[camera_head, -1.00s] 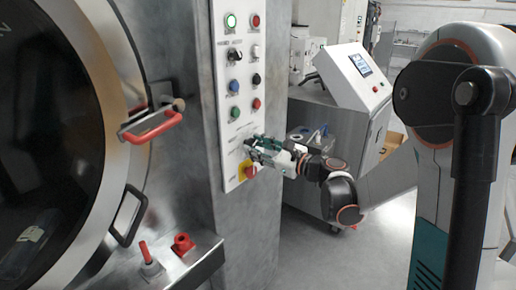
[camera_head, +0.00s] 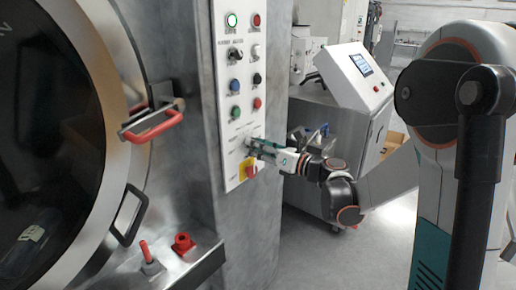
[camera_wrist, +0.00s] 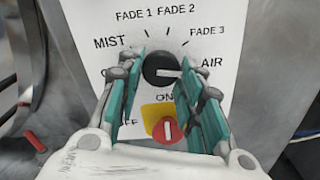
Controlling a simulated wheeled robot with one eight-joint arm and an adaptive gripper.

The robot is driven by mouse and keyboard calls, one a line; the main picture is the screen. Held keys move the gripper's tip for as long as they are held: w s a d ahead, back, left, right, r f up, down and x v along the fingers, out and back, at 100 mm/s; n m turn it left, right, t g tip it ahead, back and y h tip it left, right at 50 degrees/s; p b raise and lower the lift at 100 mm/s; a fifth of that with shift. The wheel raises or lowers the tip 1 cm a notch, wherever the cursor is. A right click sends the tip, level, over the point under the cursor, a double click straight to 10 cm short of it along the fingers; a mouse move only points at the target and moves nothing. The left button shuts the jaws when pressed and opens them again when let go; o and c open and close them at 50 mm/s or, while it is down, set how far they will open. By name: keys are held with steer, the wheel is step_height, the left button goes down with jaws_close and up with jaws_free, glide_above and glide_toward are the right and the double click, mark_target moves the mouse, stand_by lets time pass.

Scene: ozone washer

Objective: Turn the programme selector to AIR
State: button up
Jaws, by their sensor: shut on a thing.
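The programme selector (camera_wrist: 162,69) is a round black knob on a white panel, in the middle of the wrist view. Its white mark lies nearly level and points right, towards the AIR label (camera_wrist: 212,63). MIST, FADE 1, FADE 2 and FADE 3 are printed around it; a label at the left is mostly hidden by a finger. My gripper (camera_wrist: 161,62) is shut on the selector, one teal-padded finger on each side. In the head view my gripper (camera_head: 252,146) reaches the panel from the right and hides the knob.
A red ON/OFF switch (camera_wrist: 166,131) on a yellow plate sits just below the selector, between my fingers in the wrist view. Lamps and buttons fill the control panel (camera_head: 245,68) above. A red door handle (camera_head: 152,127) is left; a trolley with a screen (camera_head: 361,65) stands right.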

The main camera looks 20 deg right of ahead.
steer(key=shift+s+f, duration=0.1)
stand_by(0.4)
steer(key=o, duration=1)
steer(key=shift+d, duration=0.1)
steer(key=v, duration=1.1)
steer(key=shift+s+d, duration=0.2)
steer(key=shift+s, duration=0.15)
